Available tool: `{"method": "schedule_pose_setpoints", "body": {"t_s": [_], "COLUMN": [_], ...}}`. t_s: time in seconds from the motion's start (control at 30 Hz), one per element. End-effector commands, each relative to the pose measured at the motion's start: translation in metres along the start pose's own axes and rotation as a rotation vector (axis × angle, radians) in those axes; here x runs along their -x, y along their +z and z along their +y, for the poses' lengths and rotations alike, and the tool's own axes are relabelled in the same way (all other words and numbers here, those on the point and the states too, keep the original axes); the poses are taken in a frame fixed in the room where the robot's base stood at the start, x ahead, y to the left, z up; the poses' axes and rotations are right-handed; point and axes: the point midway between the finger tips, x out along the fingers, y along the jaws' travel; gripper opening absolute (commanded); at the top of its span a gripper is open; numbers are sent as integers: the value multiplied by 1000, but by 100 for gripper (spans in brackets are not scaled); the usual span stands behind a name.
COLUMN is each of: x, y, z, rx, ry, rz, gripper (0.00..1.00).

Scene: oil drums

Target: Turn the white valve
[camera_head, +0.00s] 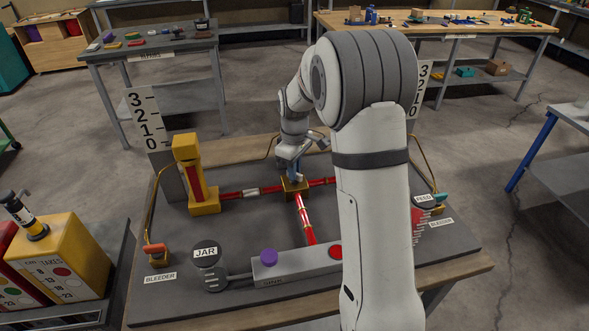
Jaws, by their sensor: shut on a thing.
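A yellow block (295,190) sits where the red pipes meet on the grey bench board. A small blue upright part (294,172) rises from the block. My gripper (293,163) points down over this block and is shut on the blue part, as far as the view shows. The fingertips are small and partly blend with it. No clearly white valve handle shows. A whitish band (251,191) sits on the left red pipe. My arm hides the right part of the board.
A yellow column (190,173) stands left of the junction. Floor shows around the bench.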

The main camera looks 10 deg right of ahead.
Motion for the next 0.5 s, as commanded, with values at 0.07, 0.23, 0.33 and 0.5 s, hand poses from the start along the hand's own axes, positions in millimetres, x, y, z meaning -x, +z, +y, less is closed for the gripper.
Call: {"method": "schedule_pose_setpoints", "body": {"t_s": [0.07,0.23,0.33,0.5], "x": [2,2,1,1], "y": [-2,-2,-1,-1], "z": [0,0,0,0], "rx": [2,2,1,0], "ry": [3,3,3,2], "rz": [4,4,3,2], "gripper": [0,13,21,33]}}
